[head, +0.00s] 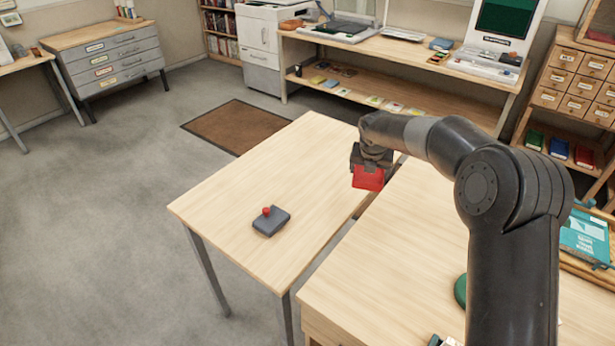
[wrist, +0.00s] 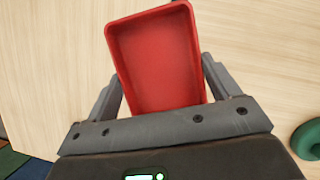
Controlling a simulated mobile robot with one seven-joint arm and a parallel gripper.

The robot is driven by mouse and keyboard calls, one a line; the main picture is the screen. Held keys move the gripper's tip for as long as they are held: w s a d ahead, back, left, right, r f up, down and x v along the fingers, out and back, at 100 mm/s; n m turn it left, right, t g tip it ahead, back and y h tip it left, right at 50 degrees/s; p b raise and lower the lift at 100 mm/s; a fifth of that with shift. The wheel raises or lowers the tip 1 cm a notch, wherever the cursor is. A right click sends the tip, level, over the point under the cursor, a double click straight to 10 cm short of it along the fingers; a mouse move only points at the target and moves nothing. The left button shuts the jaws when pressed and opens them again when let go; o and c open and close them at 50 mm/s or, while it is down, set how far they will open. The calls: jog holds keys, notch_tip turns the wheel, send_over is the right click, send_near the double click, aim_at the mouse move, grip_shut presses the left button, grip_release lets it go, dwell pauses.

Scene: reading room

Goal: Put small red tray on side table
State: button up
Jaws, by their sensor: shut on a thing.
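The small red tray (head: 368,178) is held in my gripper (head: 369,166), above the seam between two light wood tables. In the wrist view the tray (wrist: 153,60) sits between the two grey fingers of my gripper (wrist: 160,85), its hollow side facing the camera; its lower end is hidden by the gripper body. The left table (head: 235,185), which looks like the side table, is mostly bare. I cannot tell the tray's exact height above the wood.
A dark grey box with a red knob (head: 271,221) sits on the left table. The right table (head: 400,250) holds a green round thing (head: 460,290), partly hidden by my arm. A long bench (head: 400,85) stands behind, and a drawer cabinet (head: 578,85) stands right. The left table's far half is clear.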

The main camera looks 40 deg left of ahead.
jog(key=a+f, duration=0.2)
jog(key=a, duration=0.1)
jog(key=s+a+f, duration=0.1)
jog(key=a+f, duration=0.1)
jog(key=a, duration=0.2)
jog(key=s+a+f, duration=0.1)
jog(key=a+f, duration=0.1)
jog(key=a, duration=0.2)
jog(key=shift+s+f, duration=0.2)
jog(key=shift+f, duration=2.2)
jog(key=shift+f, duration=0.1)
jog(key=o, duration=1.1)
jog(key=shift+c, duration=0.2)
jog(key=v, duration=1.2)
